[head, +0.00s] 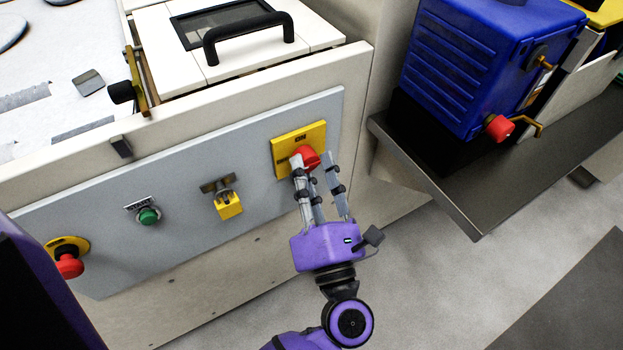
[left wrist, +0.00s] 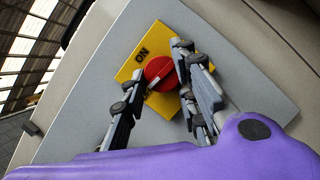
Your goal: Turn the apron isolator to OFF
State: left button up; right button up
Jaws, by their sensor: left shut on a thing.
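The apron isolator is a red rotary knob (head: 309,155) on a square yellow plate (head: 285,146) at the right end of the grey control panel. The knob also shows in the left wrist view (left wrist: 158,70), with the word ON on the yellow plate (left wrist: 140,43) beside it. A pale mark shows at the knob's edge; I cannot tell surely which setting it points to. My left gripper (head: 315,164) has its fingers on either side of the knob and is shut on it. The fingers hide part of the knob and plate. My right gripper is not in view.
Left along the grey panel (head: 180,170) are a yellow key-like switch (head: 229,206), a green button (head: 149,216) and a red mushroom button (head: 69,266). A blue machine (head: 480,65) stands on a dark shelf (head: 455,190) at right. The floor below is clear.

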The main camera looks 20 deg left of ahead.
pick_arm(q)
jog(key=shift+n+b, duration=0.3)
jog(key=shift+n, duration=0.1)
jog(key=shift+a+r+n+y+b, duration=0.1)
jog(key=shift+n+y+b, duration=0.3)
jog(key=shift+y, duration=0.1)
jog(key=shift+r, duration=0.1)
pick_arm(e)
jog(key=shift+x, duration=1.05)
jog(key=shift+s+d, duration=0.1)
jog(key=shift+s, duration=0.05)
pick_arm(q)
jog(key=o, duration=1)
jog(key=shift+s, duration=0.1)
jog(key=shift+o, duration=0.3)
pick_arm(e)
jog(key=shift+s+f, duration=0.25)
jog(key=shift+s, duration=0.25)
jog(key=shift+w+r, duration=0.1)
